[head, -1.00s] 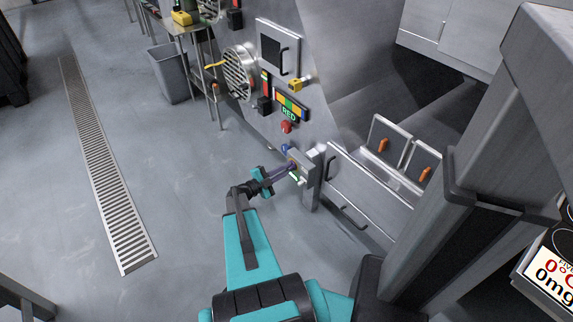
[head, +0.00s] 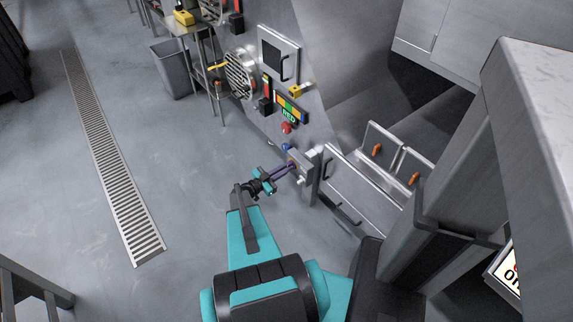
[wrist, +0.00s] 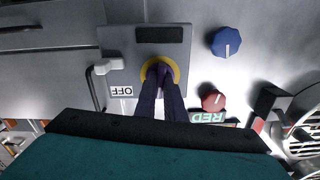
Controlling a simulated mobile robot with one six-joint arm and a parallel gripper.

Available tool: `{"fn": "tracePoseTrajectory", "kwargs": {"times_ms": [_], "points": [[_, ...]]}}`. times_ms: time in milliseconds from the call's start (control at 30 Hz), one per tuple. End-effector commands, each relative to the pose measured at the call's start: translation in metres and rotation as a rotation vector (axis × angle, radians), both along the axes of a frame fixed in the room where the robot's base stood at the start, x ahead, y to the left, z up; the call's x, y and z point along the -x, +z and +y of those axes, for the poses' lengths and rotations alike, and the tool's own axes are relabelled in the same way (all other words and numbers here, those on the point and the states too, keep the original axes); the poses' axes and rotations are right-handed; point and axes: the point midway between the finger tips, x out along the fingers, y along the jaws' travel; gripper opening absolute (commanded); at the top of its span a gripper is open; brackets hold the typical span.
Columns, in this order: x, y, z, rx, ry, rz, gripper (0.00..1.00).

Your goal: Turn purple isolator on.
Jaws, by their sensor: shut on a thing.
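The purple isolator (wrist: 160,72) is a small knob inside a yellow ring on a grey switch plate (wrist: 118,46), and the wrist view shows it mostly hidden by my fingertips. A white label reading OFF (wrist: 121,91) sits on the plate beside the ring. My gripper (wrist: 161,76) is shut on the purple isolator, its dark purple fingers reaching from below. In the head view my gripper (head: 292,166) touches the front of the isolator's grey box (head: 302,163). I cannot tell the knob's exact angle.
A blue knob (wrist: 226,42) and a red knob (wrist: 213,101) are close by on the panel. Metal drawers (head: 357,193) adjoin the box on the right. Open floor (head: 180,200) lies left.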

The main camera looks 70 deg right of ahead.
Motion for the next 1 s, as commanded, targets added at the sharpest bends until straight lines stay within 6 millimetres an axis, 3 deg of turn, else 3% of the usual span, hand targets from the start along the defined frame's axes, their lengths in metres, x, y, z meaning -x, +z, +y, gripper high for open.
{"fn": "tracePoseTrajectory", "kwargs": {"times_ms": [333,833,900,1000], "points": [[0.0022,-0.0031,0.0029,-0.092,-0.005,0.130,0.00],[0.0032,-0.0045,0.0034,-0.104,-0.006,0.151,0.00],[0.0032,-0.0044,0.0033,-0.104,-0.006,0.151,0.20],[0.0025,-0.0034,0.0024,-0.102,-0.005,0.150,0.28]]}}
